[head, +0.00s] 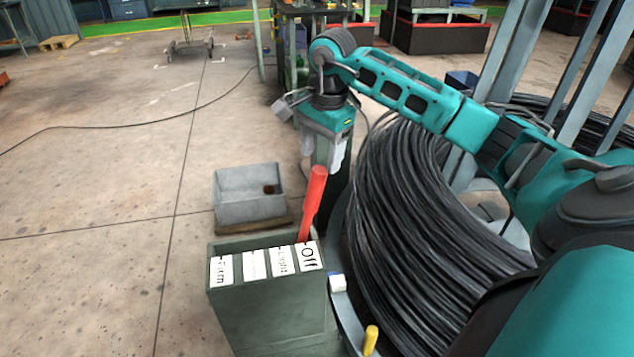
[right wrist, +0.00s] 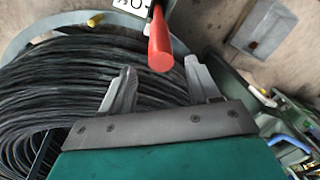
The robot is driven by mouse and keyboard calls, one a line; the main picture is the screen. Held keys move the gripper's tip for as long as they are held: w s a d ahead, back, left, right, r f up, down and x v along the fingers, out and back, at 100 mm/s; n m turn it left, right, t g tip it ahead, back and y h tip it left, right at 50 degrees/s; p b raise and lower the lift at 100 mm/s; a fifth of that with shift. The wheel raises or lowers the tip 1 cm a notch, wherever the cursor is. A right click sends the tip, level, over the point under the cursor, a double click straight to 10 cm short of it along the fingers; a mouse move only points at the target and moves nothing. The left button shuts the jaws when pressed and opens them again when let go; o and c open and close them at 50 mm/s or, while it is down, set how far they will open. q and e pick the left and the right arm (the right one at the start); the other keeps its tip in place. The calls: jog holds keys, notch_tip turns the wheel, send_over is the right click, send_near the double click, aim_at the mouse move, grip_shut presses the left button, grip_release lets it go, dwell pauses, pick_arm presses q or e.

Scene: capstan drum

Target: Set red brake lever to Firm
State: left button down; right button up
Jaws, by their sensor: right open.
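The red brake lever (head: 312,205) rises from a dark green box (head: 265,300) in the head view. It stands at the right end of the box, by the label Off (head: 308,257). The label Firm (head: 221,270) is at the left end, with two more labels between, one hard to read. My right gripper (head: 322,155) is above and just behind the lever top. In the right wrist view the fingers (right wrist: 158,82) are spread apart, and the lever's red end (right wrist: 160,50) shows between and beyond their tips, apparently untouched. My left gripper is not in view.
A large drum of black cable (head: 430,240) fills the space right of the box. A grey bin (head: 250,193) stands on the floor behind the box. A yellow-tipped handle (head: 371,338) sticks up at the front. The floor at left is clear.

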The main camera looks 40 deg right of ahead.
aim_at(317, 183)
jog(key=f, duration=0.5)
jog(key=w+f, duration=0.1)
jog(key=f, duration=0.2)
jog(key=shift+f, duration=0.15)
jog(key=shift+a, duration=0.1)
grip_shut()
